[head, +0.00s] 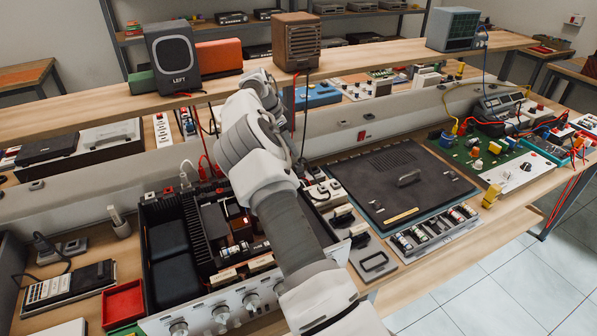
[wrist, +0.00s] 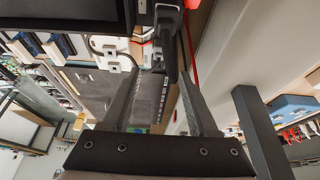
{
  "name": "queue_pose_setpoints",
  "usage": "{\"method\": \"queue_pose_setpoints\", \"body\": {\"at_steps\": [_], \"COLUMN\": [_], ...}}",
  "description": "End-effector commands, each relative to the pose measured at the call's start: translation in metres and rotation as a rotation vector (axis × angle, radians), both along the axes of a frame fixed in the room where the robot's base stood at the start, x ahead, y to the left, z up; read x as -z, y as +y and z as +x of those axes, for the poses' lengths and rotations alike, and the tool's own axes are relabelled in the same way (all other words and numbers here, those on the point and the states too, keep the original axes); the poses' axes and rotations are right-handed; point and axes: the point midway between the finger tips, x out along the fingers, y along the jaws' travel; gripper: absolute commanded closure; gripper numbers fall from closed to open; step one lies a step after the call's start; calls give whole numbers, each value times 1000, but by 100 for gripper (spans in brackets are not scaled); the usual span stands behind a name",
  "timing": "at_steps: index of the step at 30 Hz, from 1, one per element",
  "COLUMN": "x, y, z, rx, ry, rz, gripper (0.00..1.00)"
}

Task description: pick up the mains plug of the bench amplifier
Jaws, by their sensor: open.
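The bench amplifier (head: 215,300) is the open chassis with silver knobs at the front of the bench in the head view. My arm crosses its right side. In the wrist view a dark, plug-like piece (wrist: 168,40) with a dark lead lies just beyond the gap between my fingertips. I cannot tell for certain that it is the amplifier's mains plug. My gripper (wrist: 157,75) is open, with a finger on each side of the gap and nothing visibly held.
A grey speaker (head: 172,58) and a brown slatted box (head: 296,40) stand on the raised shelf (head: 380,54). White and red plugs (head: 203,168) with leads sit behind the amplifier. A dark panel (head: 400,185) lies to the right. A red lead (wrist: 192,50) hangs near my fingers.

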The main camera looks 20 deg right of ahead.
Motion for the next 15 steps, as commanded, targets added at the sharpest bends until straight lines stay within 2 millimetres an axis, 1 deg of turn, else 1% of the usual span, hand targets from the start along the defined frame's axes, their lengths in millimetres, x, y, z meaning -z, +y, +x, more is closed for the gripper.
{"method": "queue_pose_setpoints", "body": {"at_steps": [1, 3, 6, 13, 15], "x": [11, 23, 33, 45, 51], "y": [-5, -9, -14, -18, -20], "z": [-1, 0, 0, 0, -1], "rx": [1, 1, 1, 0, 0], "ry": [3, 3, 1, 0, 1], "rz": [0, 0, -1, 0, 0], "gripper": [40, 40, 40, 40, 40]}}
